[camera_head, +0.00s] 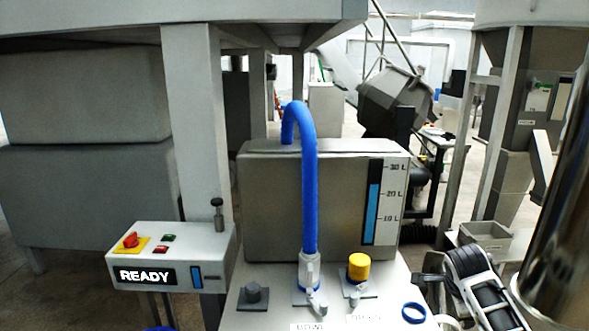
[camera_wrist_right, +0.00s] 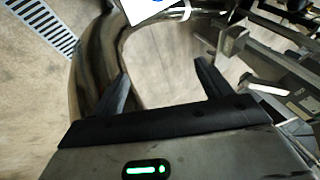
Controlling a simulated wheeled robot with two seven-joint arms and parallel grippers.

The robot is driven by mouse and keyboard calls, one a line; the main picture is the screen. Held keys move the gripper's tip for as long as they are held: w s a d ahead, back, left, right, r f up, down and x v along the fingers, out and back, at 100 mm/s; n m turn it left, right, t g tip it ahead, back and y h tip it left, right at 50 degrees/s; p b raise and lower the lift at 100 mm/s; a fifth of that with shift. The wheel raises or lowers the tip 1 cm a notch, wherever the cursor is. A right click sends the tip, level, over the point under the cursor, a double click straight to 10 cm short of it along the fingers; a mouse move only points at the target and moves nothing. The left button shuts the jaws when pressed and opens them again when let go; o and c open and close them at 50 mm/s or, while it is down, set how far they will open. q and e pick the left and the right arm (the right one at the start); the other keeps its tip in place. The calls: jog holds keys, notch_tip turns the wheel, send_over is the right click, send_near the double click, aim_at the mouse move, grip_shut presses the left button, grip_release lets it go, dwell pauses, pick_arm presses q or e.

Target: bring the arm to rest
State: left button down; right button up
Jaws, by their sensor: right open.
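My right gripper (camera_wrist_right: 163,88) shows in the right wrist view with its two dark fingers spread apart. Nothing is held between them. A curved, shiny metal surface (camera_wrist_right: 92,62) lies beyond the left finger, and I cannot tell whether they touch. In the head view, a black and white part of my right arm (camera_head: 478,288) is at the lower right, beside the bench with the tank; its fingertips cannot be made out there. My left gripper is not in view.
A steel tank (camera_head: 270,200) with a level gauge stands behind a blue hose (camera_head: 309,190). A control box (camera_head: 190,262) reading READY is at left. A yellow cap (camera_head: 358,266) and a blue ring (camera_head: 413,312) are near my right arm. A polished cylinder (camera_head: 556,215) stands at far right.

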jog(key=w+a+r+n+t+y, duration=0.1)
jog(key=w+a+r+n+t, duration=0.2)
jog(key=w+r+n+t, duration=0.6)
jog(key=w+a+r+n+t+y, duration=0.2)
jog(key=w+r+n+t, duration=0.3)
jog(key=n, duration=0.8)
jog(key=s+a+f+g+y, duration=0.1)
jog(key=s+a+f+g, duration=0.1)
jog(key=s+a+f, duration=0.5)
jog(key=s+a+f+n+g+y, duration=0.1)
jog(key=s+a+f+g, duration=0.15)
jog(key=s+f, duration=0.8)
jog(key=s+a+f+g+y, duration=0.1)
jog(key=s+a+f+g, duration=0.1)
jog(key=s+a+f, duration=0.45)
jog(key=s+a+f+g, duration=0.1)
jog(key=s+f, duration=0.1)
jog(key=s, duration=0.6)
jog(key=s+a+f+g+y, duration=0.1)
jog(key=s+a+f, duration=0.1)
jog(key=s, duration=0.7)
jog(key=shift+f+m, duration=0.3)
jog(key=shift+a, duration=0.1)
jog(key=shift+c, duration=0.3)
